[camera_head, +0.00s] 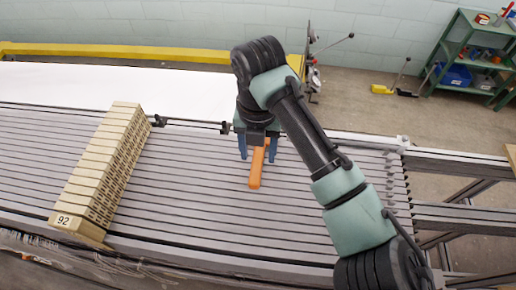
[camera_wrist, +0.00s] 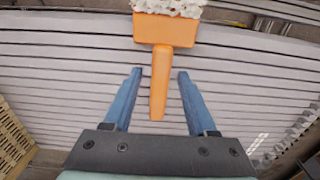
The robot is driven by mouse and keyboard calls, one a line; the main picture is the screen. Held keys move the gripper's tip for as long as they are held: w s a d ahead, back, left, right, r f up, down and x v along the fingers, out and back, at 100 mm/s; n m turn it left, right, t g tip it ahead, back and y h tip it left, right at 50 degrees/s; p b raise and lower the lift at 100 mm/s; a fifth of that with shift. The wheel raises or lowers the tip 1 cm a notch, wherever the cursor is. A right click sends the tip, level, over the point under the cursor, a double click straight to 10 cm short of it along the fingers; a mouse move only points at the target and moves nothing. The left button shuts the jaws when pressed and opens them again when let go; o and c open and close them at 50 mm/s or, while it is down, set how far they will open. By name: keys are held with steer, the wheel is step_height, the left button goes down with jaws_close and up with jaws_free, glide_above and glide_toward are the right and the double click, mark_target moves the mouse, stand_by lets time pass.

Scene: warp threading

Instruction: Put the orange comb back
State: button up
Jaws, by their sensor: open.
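The orange comb (camera_head: 256,168) lies on the grey slatted bed (camera_head: 200,190), and its handle points toward the front edge. In the wrist view the comb (camera_wrist: 160,75) shows a wide orange head with white bristle-like material at its far end and a narrow handle. My gripper (camera_head: 257,154) is above the comb, with blue fingers open on either side of it. In the wrist view my gripper (camera_wrist: 160,75) has the handle between its spread fingers, with a gap on both sides. In the head view the comb's head is hidden by my gripper.
A long stack of beige blocks (camera_head: 105,165) labelled 92 stands on the slats at left. A white sheet (camera_head: 110,85) lies behind, by a yellow beam (camera_head: 130,52). A green shelf (camera_head: 470,50) stands at the back right. Slats around the comb are clear.

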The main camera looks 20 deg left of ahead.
mark_target(258, 155)
steer(key=shift+r, duration=0.15)
step_height(258, 155, up, 12)
steer(key=b, duration=0.2)
